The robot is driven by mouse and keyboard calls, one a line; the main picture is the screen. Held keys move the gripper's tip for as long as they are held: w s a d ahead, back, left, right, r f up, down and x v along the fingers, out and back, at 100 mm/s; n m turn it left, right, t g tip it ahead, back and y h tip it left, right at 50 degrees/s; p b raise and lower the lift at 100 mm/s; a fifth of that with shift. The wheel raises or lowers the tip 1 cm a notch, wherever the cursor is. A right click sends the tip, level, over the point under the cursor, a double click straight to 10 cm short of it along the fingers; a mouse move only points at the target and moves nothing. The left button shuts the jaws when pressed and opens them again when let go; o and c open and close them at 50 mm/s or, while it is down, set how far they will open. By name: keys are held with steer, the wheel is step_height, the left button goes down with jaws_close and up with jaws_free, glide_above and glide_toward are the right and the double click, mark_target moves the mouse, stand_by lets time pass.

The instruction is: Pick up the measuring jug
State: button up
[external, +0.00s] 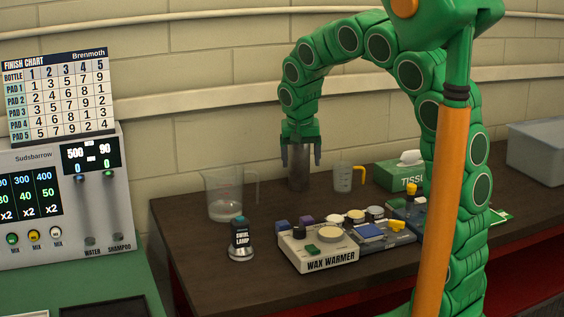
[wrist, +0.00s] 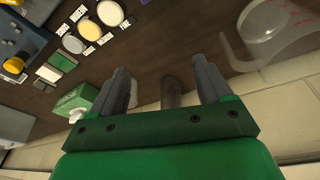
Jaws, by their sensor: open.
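A clear jug with a yellow handle (external: 343,179) stands upright on the dark bench, right of a dark metal cylinder (external: 298,172). A larger clear jug (external: 224,196) with a clear handle stands farther left, with a little pale content at its bottom. I cannot tell which jug is the one named. My gripper (external: 301,158) points down, open, its fingers to either side of the cylinder's upper part in the picture. In the wrist view the cylinder (wrist: 172,92) shows between the fingers (wrist: 160,66). The larger jug (wrist: 268,25) is at upper right; the smaller is mostly hidden by a finger.
A green tissue box (external: 398,177) stands right of the small jug. In front are the wax warmer (external: 318,250), a Swirl Lamp (external: 240,240) and a tray of small items (external: 385,236). A grey bin (external: 538,150) is at far right. The wall is close behind.

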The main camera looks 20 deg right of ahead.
steer(key=w+a, duration=0.2)
steer(key=a, duration=0.1)
steer(key=w+a+t, duration=0.1)
steer(key=w+a, duration=0.2)
steer(key=a, duration=0.1)
steer(key=w+a+f+t, duration=0.1)
steer(key=w+a, duration=0.2)
steer(key=a, duration=0.1)
steer(key=shift+w+a+f, duration=0.1)
steer(key=shift+w+a, duration=0.05)
steer(key=shift+a, duration=0.1)
steer(key=shift+s+x, duration=0.15)
steer(key=shift+x, duration=1.75)
steer(key=shift+s+x, duration=0.15)
steer(key=shift+x, duration=1.75)
steer(key=shift+d+f, duration=0.1)
steer(key=shift+c, duration=0.3)
steer(key=c, duration=1.3)
steer(key=shift+c, duration=0.2)
